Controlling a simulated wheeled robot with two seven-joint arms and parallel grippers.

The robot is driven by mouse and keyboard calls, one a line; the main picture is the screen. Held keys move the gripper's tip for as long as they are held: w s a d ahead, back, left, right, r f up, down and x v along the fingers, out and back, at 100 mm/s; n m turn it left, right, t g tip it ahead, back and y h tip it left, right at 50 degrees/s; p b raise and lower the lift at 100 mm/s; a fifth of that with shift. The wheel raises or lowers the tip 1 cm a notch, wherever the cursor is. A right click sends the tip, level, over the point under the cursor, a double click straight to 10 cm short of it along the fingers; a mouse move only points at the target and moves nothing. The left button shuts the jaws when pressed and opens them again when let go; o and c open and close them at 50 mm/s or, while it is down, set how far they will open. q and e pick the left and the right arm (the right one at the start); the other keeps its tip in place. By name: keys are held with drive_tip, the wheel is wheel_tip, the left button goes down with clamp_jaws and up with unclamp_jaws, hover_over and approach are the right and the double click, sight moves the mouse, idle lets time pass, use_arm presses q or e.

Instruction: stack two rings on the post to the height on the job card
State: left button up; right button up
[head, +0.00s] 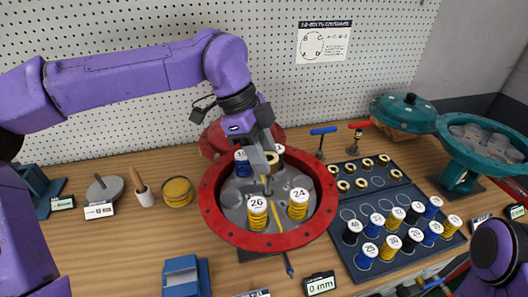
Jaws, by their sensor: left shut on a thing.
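A red round housing (208,212) with a bolted rim stands open in the middle of the bench. Inside it are capped spring cylinders, two yellow ones marked 26 (257,213) and 24 (298,205) at the front and a blue one (242,165) behind. A thin dark post (267,187) stands near the housing's centre. My left gripper (268,158) points down over the housing and is shut on what looks like a brass ring (273,159), above the post. The fingers partly hide the ring. A sheet with a circle diagram (323,43) hangs on the pegboard; its text is unreadable. My right gripper is out of view.
A dark tray (345,207) at the right holds several brass rings (361,184) and several blue, yellow and black springs. A teal housing (466,150) stands behind it. A 0 mm display (320,284) and a blue block (184,277) are at the front.

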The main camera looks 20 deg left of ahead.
use_arm(q)
drive_tip(key=shift+f, duration=0.4)
drive_tip(key=shift+f+b, duration=0.1)
drive_tip(key=shift+b, duration=0.25)
drive_tip(key=shift+f, duration=0.2)
drive_tip(key=shift+f+b, duration=1.5)
drive_tip(key=o, duration=1.2)
drive_tip(key=v, duration=1)
drive_tip(key=shift+r, duration=0.3)
